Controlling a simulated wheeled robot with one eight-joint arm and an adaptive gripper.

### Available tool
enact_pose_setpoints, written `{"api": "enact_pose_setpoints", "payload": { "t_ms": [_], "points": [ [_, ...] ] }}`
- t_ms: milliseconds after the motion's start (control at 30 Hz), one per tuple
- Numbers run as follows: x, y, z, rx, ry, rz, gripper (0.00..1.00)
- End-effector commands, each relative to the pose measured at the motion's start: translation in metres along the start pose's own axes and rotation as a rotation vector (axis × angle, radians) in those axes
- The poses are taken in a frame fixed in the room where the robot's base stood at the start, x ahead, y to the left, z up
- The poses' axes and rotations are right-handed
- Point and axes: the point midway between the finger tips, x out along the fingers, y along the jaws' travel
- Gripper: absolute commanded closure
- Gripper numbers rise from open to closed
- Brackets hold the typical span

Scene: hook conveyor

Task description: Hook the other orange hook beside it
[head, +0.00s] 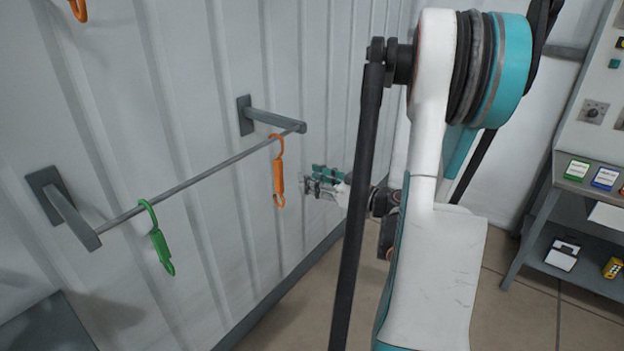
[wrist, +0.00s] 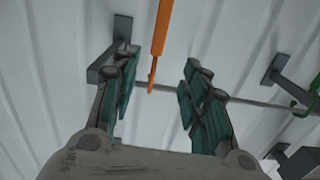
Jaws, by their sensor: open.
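An orange hook (head: 279,178) hangs on the thin rail (head: 195,181), near the rail's right end in the head view. A green hook (head: 159,244) hangs near the rail's left end. Another orange hook (head: 79,9) shows at the top left edge, cut off by the frame. My gripper (head: 309,183) is open, just right of the hanging orange hook. In the wrist view the fingers of my gripper (wrist: 158,88) are spread, and the lower part of an orange hook (wrist: 159,40) shows ahead between them, not gripped. The green hook (wrist: 315,88) is at the right edge there.
Two grey brackets (head: 270,119) (head: 62,207) hold the rail off a corrugated white wall (head: 190,80). A shelf unit with control panel (head: 590,180) stands at the right. Open tiled floor (head: 290,325) lies below. A grey surface (head: 48,325) is at the lower left.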

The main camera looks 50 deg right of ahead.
Motion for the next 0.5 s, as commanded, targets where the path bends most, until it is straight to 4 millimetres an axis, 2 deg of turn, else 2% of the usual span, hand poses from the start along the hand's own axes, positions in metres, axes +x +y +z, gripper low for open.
{"api": "enact_pose_setpoints", "payload": {
  "t_ms": [67, 167, 267, 500],
  "points": [
    [-0.005, 0.002, -0.003, -0.024, 0.031, 0.005, 0.58],
    [-0.002, 0.003, -0.005, -0.034, 0.041, 0.005, 0.58],
    [0.009, 0.002, -0.005, -0.034, 0.040, 0.003, 0.58],
    [0.051, 0.002, -0.006, -0.032, 0.039, 0.002, 0.58]
  ]
}}
